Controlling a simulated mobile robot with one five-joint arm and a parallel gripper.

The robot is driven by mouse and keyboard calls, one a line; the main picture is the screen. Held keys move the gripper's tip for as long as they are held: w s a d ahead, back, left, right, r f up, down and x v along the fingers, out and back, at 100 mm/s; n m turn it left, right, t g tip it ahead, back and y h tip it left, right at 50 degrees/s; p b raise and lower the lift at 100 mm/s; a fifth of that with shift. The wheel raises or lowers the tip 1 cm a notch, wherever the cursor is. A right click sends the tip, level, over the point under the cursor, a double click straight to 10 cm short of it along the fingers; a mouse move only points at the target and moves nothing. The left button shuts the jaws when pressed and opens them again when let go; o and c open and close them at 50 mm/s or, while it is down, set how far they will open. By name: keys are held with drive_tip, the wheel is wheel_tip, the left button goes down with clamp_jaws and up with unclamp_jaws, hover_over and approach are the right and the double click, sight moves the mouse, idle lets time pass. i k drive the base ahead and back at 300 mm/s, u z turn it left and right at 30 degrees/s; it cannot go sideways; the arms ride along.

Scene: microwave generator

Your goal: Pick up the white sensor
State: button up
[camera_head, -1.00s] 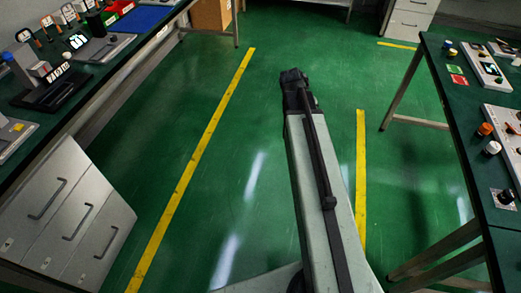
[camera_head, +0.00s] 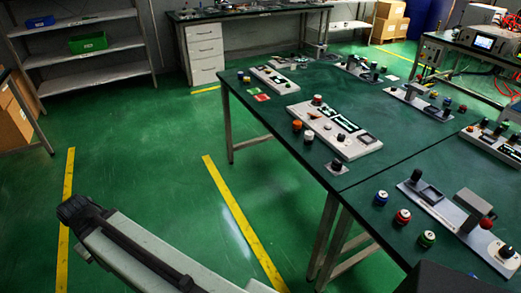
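A small whitish round piece (camera_head: 308,136), possibly the white sensor, stands on the dark green table (camera_head: 350,184) by its left edge. It is too small to identify for sure. An orange-topped piece (camera_head: 297,125) is beside it, and a grey control panel (camera_head: 345,135) is to its right. My arm is low at the left over the floor, well apart from the table. The dark end of my arm (camera_head: 78,212) shows no clear fingers, so I cannot tell whether my gripper is open or shut. I see nothing held.
The table also carries other panels, a black knob (camera_head: 336,165) and blue, red and green-topped pieces (camera_head: 403,217). Shelves (camera_head: 85,52) and a drawer cabinet (camera_head: 204,52) stand at the back. Green floor with yellow lines is clear between my arm and the table.

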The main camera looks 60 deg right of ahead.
sight(308, 139)
drive_tip(key=z, duration=2.45)
drive_tip(key=k, duration=0.45)
drive_tip(key=i, duration=0.45)
drive_tip(key=u, duration=0.05)
